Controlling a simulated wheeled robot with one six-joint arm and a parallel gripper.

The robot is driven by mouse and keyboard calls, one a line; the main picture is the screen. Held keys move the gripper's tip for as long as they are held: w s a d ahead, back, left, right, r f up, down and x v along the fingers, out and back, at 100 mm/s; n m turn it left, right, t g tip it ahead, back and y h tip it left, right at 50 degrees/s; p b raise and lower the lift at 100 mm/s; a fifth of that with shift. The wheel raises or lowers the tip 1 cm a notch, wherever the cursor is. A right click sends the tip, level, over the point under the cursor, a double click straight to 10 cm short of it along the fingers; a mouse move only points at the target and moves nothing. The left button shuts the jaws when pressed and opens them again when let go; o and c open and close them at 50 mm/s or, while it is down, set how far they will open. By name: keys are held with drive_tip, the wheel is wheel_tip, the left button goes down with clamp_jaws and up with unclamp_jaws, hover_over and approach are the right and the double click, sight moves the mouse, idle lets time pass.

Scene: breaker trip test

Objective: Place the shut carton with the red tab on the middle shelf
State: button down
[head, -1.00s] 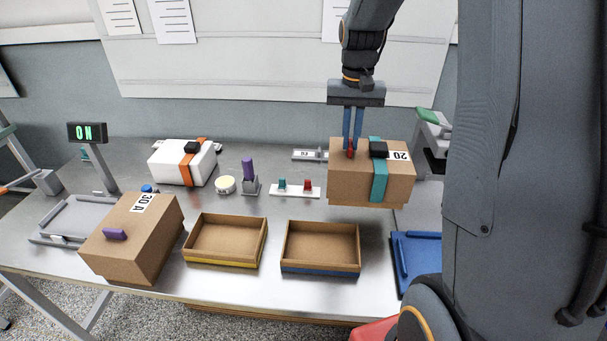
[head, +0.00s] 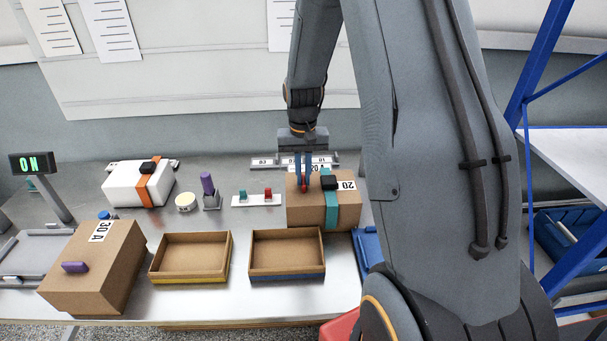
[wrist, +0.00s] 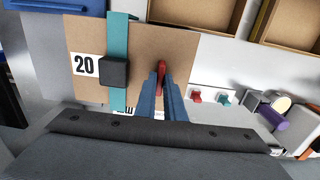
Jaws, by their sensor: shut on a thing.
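The brown carton (head: 308,212) has a red tab, a teal strap, a black block and a white label reading 20. It looks shut. My gripper (head: 304,180) points down and is shut on the red tab (wrist: 161,72) on the carton's top. The carton also fills the upper left of the wrist view (wrist: 190,55). I cannot tell whether its underside clears the table. At the right of the head view is a blue-framed rack with a pale shelf (head: 572,152). Its other levels are partly hidden or out of view.
A 30 A carton (head: 100,265) with a purple tab and a white strapped box (head: 120,185) stand on the left. Two open trays, yellow-edged (head: 190,279) and blue-edged (head: 287,276), sit in front. A blue bin (head: 565,240) is low in the rack. My arm hides the table's right side.

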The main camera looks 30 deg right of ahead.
drive_tip(key=shift+f, duration=0.1)
drive_tip(key=c, duration=1.8)
unclamp_jaws()
drive_tip(key=shift+c, duration=0.2)
